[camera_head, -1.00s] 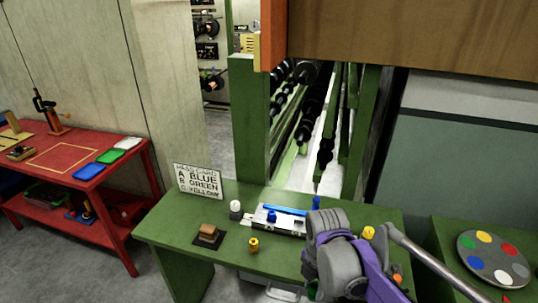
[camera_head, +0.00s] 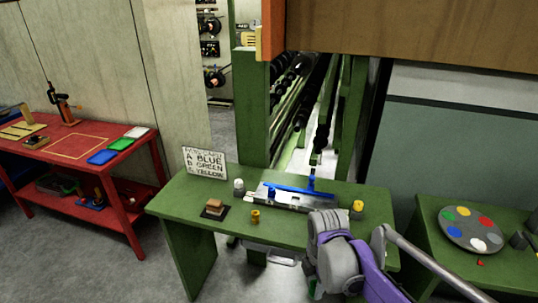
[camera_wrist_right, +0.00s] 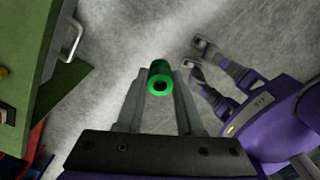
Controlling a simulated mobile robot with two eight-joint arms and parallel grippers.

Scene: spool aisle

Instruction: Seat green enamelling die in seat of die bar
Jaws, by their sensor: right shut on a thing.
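The green enamelling die (camera_wrist_right: 160,80) is a short green cylinder with a dark bore, seen end-on in the right wrist view. My right gripper (camera_wrist_right: 160,90) is shut on it, one finger on each side, over grey floor beside the green table. In the head view my right arm's purple and grey wrist hides most of the gripper. The die bar (camera_head: 294,203) is a grey metal block on the green table, with a blue bar along it and a blue piece at its left part. Its seats are too small to make out. My left gripper (camera_wrist_right: 197,54) appears open and empty in the wrist view.
The green table (camera_head: 220,232) holds a card (camera_head: 205,163) reading A blue, B green, C yellow. A white cylinder (camera_head: 239,187), brown block (camera_head: 214,207), brass cylinder (camera_head: 255,216) and yellow piece (camera_head: 357,208) surround the bar. A drawer handle (camera_wrist_right: 72,40) juts from the table front.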

